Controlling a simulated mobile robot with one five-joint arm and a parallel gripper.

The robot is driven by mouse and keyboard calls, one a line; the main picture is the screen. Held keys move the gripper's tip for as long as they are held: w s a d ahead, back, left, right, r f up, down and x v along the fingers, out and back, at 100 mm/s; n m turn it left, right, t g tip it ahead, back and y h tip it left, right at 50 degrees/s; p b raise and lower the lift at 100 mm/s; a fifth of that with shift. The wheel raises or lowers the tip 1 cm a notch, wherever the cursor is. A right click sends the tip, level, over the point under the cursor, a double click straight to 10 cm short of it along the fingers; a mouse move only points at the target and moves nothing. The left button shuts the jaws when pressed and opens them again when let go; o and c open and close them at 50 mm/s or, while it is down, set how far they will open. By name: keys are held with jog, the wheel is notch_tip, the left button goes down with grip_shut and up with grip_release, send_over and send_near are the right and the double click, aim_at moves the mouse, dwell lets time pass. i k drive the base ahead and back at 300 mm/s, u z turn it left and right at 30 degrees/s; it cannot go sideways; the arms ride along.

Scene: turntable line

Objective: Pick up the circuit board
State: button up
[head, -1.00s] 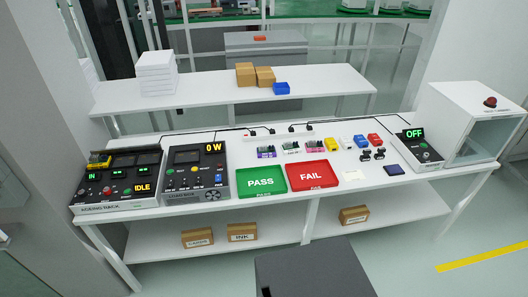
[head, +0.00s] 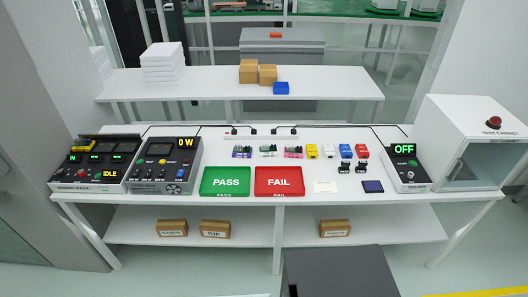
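Three small board-like pieces stand in a row on the white workbench (head: 215,137), behind the PASS and FAIL trays. The left one is purple (head: 242,152), the middle one is green and white (head: 267,151), and the right one is pink (head: 293,152). They are too small to tell which is the circuit board. A flat dark blue piece (head: 373,186) lies at the right front of the bench. My gripper is not in view.
The green PASS tray (head: 226,181) and red FAIL tray (head: 279,181) lie at the bench front. The aging rack (head: 95,165) and load box (head: 165,165) stand left. The test cabinet (head: 470,145) and OFF switch box (head: 404,168) stand right. Yellow, white, blue and red blocks stand near the boards.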

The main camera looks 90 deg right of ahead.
aim_at(240, 152)
jog(key=z, duration=2)
jog(key=i, duration=1.5)
jog(key=u, duration=0.1)
